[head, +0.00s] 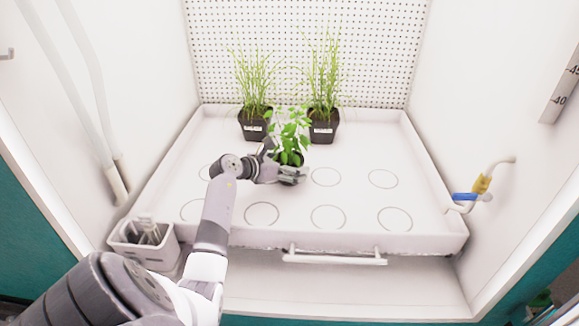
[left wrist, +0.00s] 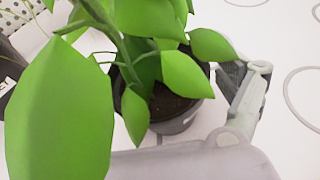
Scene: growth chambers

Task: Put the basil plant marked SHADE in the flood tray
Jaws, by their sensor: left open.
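A leafy green basil plant (head: 292,132) in a dark round pot stands upright in the white flood tray (head: 240,236), in the row of circles behind the front one. No SHADE label can be read on it. My left gripper (head: 284,172) is at the pot, its jaws open with the fingers around the pot's sides. In the left wrist view the basil pot (left wrist: 180,118) shows dark soil, with one finger (left wrist: 248,95) close by on the right. Leaves hide much of the pot and the other finger. My right gripper is not in view.
Two pots of tall grass, one left (head: 254,125) and one right (head: 323,128), stand behind the basil. Several marked circles at the front and right are empty. A white caddy (head: 145,245) sits outside the tray's left front corner. A handle (head: 334,257) runs along the front.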

